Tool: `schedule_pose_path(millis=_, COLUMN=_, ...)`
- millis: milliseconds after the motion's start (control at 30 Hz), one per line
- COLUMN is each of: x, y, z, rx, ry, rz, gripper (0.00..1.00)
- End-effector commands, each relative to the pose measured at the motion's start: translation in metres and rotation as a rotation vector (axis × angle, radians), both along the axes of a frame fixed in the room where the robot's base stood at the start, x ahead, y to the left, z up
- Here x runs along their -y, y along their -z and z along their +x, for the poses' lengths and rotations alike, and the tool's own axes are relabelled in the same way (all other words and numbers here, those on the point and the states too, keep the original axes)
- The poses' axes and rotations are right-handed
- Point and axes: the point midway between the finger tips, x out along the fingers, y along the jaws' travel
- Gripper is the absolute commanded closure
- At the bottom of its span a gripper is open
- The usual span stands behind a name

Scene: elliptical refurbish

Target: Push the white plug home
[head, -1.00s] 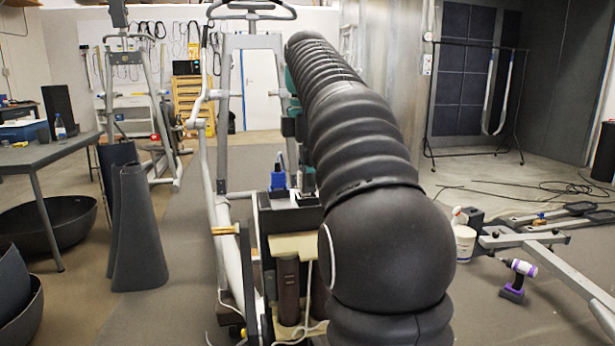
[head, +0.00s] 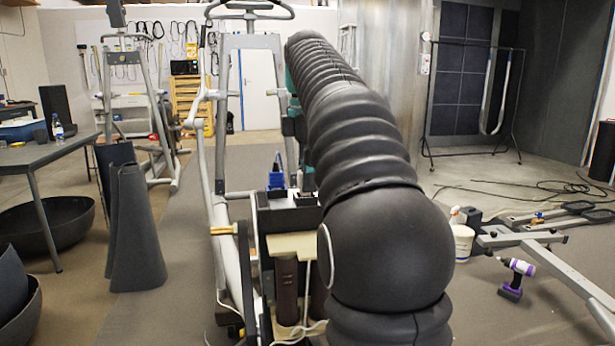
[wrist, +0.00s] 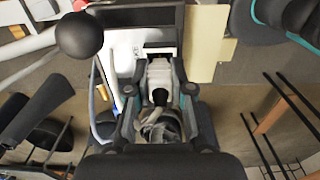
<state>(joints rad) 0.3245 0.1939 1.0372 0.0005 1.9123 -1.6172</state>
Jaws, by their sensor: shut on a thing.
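In the wrist view, the white plug (wrist: 158,73) sits between the two fingers of my gripper (wrist: 154,88), which is shut on it. Its front end meets a pale socket (wrist: 160,47) with a dark slot, set in a white panel (wrist: 121,50). The plug looks lined up with the socket; I cannot tell how deep it sits. A cable leaves the rear of the plug toward my wrist. In the head view, my arm hides the gripper, and I cannot make out the plug.
A dark ball knob (wrist: 79,35) is left of the gripper in the wrist view. A purple drill (head: 515,280) and loose frame parts lie on the floor to the right.

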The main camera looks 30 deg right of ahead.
Motion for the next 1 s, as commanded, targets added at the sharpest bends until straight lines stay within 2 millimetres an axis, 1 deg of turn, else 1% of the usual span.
schedule_pose_path(millis=1000, x=0.0000, y=0.0089, z=-0.0001, rx=0.000, ry=0.000, rz=0.000, gripper=1.00)
